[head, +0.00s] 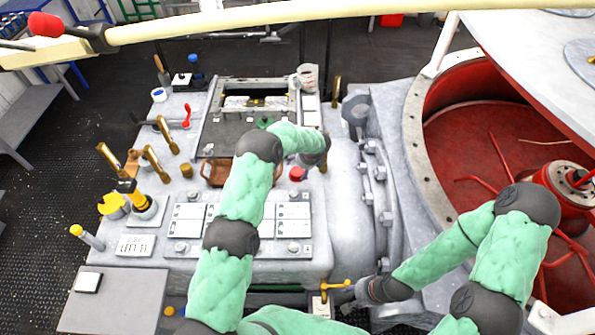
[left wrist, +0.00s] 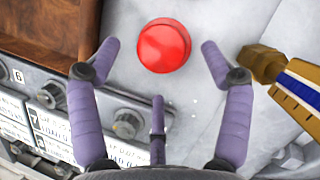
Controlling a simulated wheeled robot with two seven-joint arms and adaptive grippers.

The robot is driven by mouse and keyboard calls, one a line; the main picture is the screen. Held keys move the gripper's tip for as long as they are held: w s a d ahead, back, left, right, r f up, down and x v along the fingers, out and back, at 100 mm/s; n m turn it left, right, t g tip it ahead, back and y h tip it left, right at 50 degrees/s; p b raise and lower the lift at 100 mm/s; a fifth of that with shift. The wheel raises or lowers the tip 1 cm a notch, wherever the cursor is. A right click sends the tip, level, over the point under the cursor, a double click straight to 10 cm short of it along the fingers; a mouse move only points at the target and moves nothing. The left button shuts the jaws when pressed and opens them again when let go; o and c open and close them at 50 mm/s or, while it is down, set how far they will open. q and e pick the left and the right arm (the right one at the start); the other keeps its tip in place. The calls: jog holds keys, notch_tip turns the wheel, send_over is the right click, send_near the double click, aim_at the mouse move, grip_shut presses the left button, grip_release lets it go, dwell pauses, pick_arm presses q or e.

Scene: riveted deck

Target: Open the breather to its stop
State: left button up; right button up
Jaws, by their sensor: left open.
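No part is labelled as the breather, and I cannot tell which fitting it is. A round red knob (head: 297,173) sits on the grey console, and it also shows in the left wrist view (left wrist: 164,45). My left gripper (left wrist: 158,50) is open and empty, with its purple fingers spread either side of the knob and apart from it. In the head view its fingers are mostly hidden by my wrist. My right arm ends low at the right, where the dark end of my right gripper (head: 362,292) is close to a yellow-handled valve (head: 335,285); its fingers are not clear.
A brass lever with a blue and white band (left wrist: 290,80) stands right of my left gripper. A brown wooden box (left wrist: 50,25) and labelled panels (left wrist: 60,125) lie to its left. Several brass levers and a red-handled lever (head: 187,117) stand at left. A red round pit (head: 470,150) opens at right.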

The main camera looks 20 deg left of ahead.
aim_at(297, 171)
pick_arm(q)
jog(key=shift+x, duration=2.05)
